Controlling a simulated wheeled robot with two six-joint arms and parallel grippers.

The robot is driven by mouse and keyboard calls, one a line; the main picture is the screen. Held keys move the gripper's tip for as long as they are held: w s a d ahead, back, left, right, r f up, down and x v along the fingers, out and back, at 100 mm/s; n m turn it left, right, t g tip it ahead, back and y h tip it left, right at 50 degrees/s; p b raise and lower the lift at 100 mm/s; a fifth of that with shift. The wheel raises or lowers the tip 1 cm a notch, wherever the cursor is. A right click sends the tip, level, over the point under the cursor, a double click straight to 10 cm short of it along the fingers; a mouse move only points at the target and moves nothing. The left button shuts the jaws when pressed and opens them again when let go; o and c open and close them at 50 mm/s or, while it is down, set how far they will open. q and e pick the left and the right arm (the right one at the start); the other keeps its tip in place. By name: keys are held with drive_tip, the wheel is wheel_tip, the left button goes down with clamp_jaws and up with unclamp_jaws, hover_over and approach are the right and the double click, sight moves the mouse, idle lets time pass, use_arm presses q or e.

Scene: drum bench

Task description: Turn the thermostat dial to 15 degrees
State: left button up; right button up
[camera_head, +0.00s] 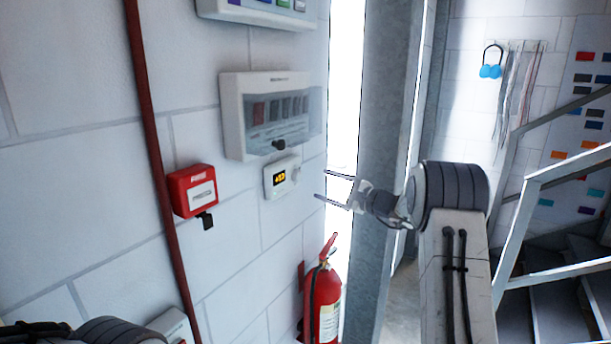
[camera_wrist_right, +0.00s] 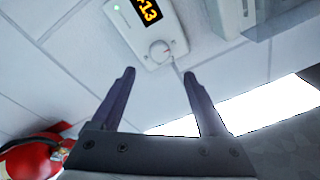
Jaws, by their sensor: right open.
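The thermostat is a small white box (camera_head: 282,177) on the white block wall in the head view, with a lit yellow display. In the right wrist view the thermostat (camera_wrist_right: 136,24) shows near the top, and its display (camera_wrist_right: 149,11) reads 13. Its round white dial (camera_wrist_right: 160,51) sits below the display. My right gripper (camera_head: 324,184) is open and empty, to the right of the thermostat and apart from it. In the right wrist view its fingers (camera_wrist_right: 158,75) stand apart with the dial above and between their tips. My left gripper is not visible; only part of my left arm shows at lower left.
A breaker box (camera_head: 234,120) hangs just above the thermostat. A red call point (camera_head: 180,190) is to the left, beside a red pipe (camera_head: 150,130). A fire extinguisher (camera_head: 324,300) hangs below right. A grey steel column (camera_head: 385,100) stands behind my right gripper.

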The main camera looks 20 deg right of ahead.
sight(300, 177)
drive_tip(key=p+x, duration=0.4)
drive_tip(key=x, duration=0.3)
drive_tip(key=shift+w+a+r, duration=0.1)
drive_tip(key=shift+a, duration=0.05)
drive_tip(key=shift+w+a, duration=0.25)
drive_tip(key=shift+w, duration=0.15)
